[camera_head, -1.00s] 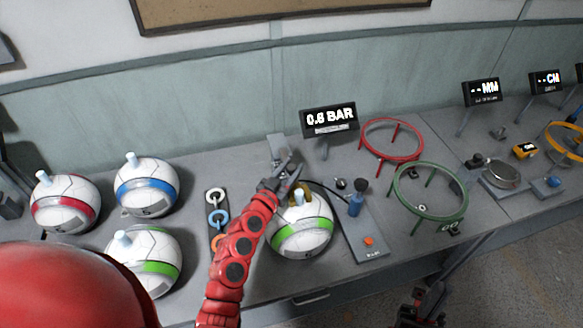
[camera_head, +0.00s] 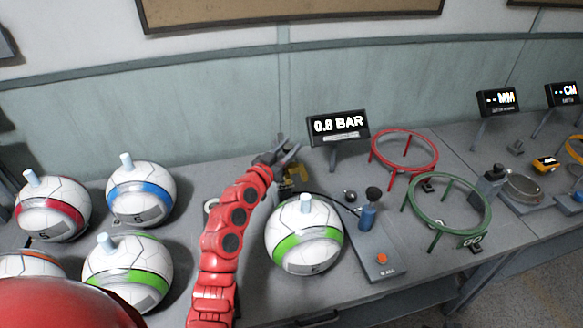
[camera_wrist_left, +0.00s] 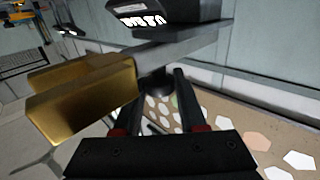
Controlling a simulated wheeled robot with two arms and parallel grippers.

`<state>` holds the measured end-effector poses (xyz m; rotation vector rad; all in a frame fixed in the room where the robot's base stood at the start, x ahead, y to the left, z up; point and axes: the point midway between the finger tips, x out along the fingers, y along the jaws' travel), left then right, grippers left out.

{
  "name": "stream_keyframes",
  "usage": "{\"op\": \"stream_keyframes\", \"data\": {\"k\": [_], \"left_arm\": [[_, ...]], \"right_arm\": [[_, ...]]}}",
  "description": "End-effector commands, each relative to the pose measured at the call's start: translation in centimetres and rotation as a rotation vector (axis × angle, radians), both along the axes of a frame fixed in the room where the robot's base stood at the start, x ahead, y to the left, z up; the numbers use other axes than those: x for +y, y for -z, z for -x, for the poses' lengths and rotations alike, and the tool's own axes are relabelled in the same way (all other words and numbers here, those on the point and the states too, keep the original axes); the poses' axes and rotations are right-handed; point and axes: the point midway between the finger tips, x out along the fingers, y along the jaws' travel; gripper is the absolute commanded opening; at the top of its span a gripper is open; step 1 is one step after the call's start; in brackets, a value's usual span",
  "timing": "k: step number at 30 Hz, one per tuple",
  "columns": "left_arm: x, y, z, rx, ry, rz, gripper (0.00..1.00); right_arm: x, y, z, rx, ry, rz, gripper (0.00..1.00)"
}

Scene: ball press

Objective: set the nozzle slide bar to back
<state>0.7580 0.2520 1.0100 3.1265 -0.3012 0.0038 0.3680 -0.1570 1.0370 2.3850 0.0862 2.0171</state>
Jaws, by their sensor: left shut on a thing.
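My left gripper (camera_head: 288,155) is behind the green-striped ball (camera_head: 303,247) on the bench. In the left wrist view its two fingers (camera_wrist_left: 160,100) are shut on a dark round knob (camera_wrist_left: 156,82) under a grey slide bar (camera_wrist_left: 185,45). A brass nozzle block (camera_wrist_left: 85,95) is beside the bar, on the left of that view. In the head view the brass block (camera_head: 292,178) shows partly, just behind the ball and apart from its white peg (camera_head: 305,203). My arm hides most of the slide. My right gripper is not in view.
A blue pump (camera_head: 368,215) and an orange button (camera_head: 381,258) are right of the ball. Red (camera_head: 404,150) and green (camera_head: 447,205) ring stands are farther right. Several balls sit at the left.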

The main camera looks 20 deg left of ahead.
Motion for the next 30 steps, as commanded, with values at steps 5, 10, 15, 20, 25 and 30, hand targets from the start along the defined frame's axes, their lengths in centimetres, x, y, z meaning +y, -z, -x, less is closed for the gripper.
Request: {"op": "stream_keyframes", "data": {"k": [5, 10, 15, 20, 25, 30], "left_arm": [[0.4, -0.1, -0.3, 0.001, -0.004, -0.001, 0.00], [0.4, -0.2, -0.3, 0.000, -0.006, -0.002, 0.00], [0.4, -0.2, -0.3, -0.001, -0.005, -0.002, 0.66], [0.3, -0.1, -0.3, 0.001, -0.004, -0.001, 0.71], [0.3, -0.1, -0.2, 0.001, -0.003, -0.001, 0.71], [0.6, 0.1, 1.0, 0.000, -0.003, -0.003, 0.71]], "right_arm": [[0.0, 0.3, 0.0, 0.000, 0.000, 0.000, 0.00], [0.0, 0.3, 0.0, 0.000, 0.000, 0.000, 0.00], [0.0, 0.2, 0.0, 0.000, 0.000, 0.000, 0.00], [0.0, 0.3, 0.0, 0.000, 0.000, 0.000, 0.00], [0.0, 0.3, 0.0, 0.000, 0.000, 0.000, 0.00], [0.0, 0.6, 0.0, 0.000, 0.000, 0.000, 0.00]]}}
